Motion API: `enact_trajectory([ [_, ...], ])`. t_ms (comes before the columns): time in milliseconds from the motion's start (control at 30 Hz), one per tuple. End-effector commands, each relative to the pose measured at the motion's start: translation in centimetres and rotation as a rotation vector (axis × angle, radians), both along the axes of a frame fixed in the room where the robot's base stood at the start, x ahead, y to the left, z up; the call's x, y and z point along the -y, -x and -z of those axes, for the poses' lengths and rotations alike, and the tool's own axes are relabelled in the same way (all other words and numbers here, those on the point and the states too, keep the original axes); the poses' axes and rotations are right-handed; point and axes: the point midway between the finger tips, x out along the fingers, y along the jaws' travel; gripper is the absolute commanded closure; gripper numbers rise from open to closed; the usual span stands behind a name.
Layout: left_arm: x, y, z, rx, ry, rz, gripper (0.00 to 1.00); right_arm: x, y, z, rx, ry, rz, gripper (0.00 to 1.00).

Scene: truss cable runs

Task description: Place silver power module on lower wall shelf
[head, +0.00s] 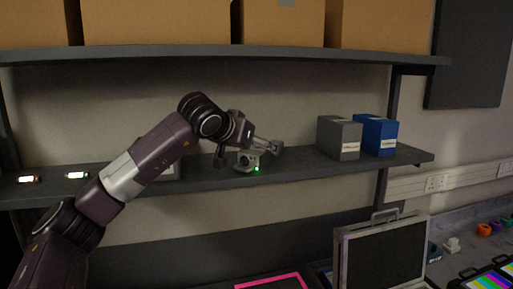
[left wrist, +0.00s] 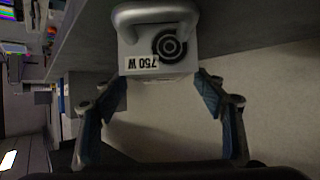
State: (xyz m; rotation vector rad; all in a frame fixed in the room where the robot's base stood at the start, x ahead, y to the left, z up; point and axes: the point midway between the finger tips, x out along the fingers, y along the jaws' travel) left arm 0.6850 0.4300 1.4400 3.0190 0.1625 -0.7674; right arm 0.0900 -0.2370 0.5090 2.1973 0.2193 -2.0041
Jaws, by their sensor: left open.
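The silver power module (head: 247,161) stands on the lower wall shelf (head: 300,165), near its middle, with a small green light at its base. In the left wrist view the module (left wrist: 150,45) shows a handle, a dark round fan or vent and a "750 W" label that reads upside down. My left gripper (head: 265,146) is open at the module, partly in front of or above it in the head view. In the left wrist view its fingertips (left wrist: 163,88) are spread to either side of the module's near end, with no clear grip on it. My right gripper is out of view.
A grey box (head: 339,139) and a blue box (head: 375,136) stand on the shelf to the right. Cardboard boxes (head: 283,22) fill the upper shelf (head: 200,54). An open black case (head: 385,255) and a pink frame (head: 272,282) are below. Small lights (head: 76,175) lie at the left.

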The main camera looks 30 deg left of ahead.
Motion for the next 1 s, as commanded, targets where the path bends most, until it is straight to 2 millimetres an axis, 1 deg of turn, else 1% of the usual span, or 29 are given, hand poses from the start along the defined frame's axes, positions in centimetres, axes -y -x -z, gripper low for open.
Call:
enact_trajectory([
  [67, 0.0, 0.1, -0.2, 0.001, 0.0, 0.0, 0.35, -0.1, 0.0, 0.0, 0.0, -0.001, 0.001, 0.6],
  [167, 0.1, 0.8, -0.5, 0.003, 0.0, 0.0, 0.35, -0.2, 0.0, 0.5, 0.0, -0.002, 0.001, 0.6],
  [267, 0.2, 2.3, -1.2, 0.005, -0.001, 0.0, 0.35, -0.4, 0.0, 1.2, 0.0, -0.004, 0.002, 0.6],
  [500, 0.7, 6.9, -3.7, 0.006, 0.0, 0.0, 0.35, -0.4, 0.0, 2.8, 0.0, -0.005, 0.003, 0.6],
  [600, 1.0, 8.4, -4.6, 0.005, 0.0, 0.001, 0.35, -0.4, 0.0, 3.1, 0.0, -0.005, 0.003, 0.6],
  [700, 1.0, 9.5, -5.3, 0.003, 0.001, 0.0, 0.35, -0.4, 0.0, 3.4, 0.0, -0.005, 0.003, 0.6],
  [833, 1.2, 10.3, -5.7, 0.0, 0.0, 0.001, 0.35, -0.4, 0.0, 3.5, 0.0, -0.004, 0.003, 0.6],
  [1000, 1.2, 10.5, -5.8, -0.001, 0.0, 0.0, 0.35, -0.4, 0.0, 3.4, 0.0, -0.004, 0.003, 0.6],
])
